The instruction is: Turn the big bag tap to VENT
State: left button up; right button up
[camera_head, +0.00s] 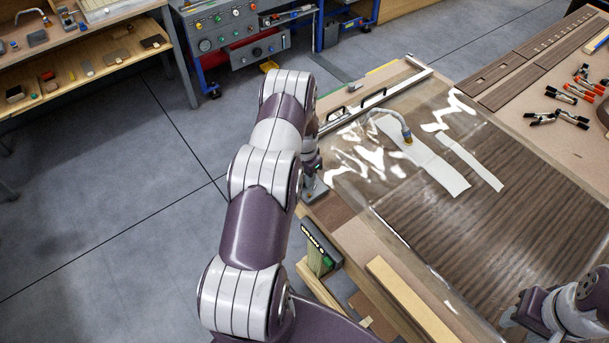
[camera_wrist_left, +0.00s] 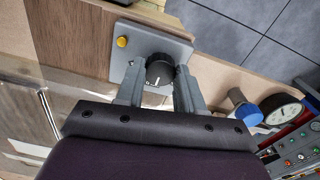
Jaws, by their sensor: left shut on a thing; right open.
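A black round knob (camera_wrist_left: 159,72) with a white pointer mark sits on a grey plate (camera_wrist_left: 125,55) in the left wrist view. I take it for the big bag tap; no lettering is readable, so its setting cannot be told. My left gripper (camera_wrist_left: 158,84) is shut on the knob, one finger on each side. In the head view my left arm hides most of this spot, and the gripper (camera_head: 314,185) shows only partly at the table's left edge. The clear big bag (camera_head: 365,165) lies over dark veneer. My right gripper (camera_head: 522,308) is open at the lower right.
A yellow button (camera_wrist_left: 122,42) sits on the plate near the knob. A dial gauge (camera_wrist_left: 282,112) and a blue-ended fitting (camera_wrist_left: 247,113) are close by. A hose fitting (camera_head: 408,138) stands on the bag. Several clamps (camera_head: 560,118) lie at the right.

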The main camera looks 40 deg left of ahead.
pick_arm(q)
jog(key=shift+s+f, duration=0.1)
jog(key=shift+f, duration=0.1)
jog(key=shift+f+n+b, duration=0.2)
jog(key=shift+n+b, duration=0.8)
jog(key=shift+b, duration=0.15)
jog(key=n+b, duration=0.2)
jog(key=shift+n, duration=0.3)
jog(key=n+b, duration=0.2)
jog(key=n, duration=0.1)
jog(key=shift+d+r+n+b, duration=0.15)
jog(key=shift+n+b, duration=0.9)
jog(key=shift+n, duration=1.05)
jog(key=shift+s, duration=0.1)
jog(key=o, duration=1)
jog(key=shift+o, duration=0.2)
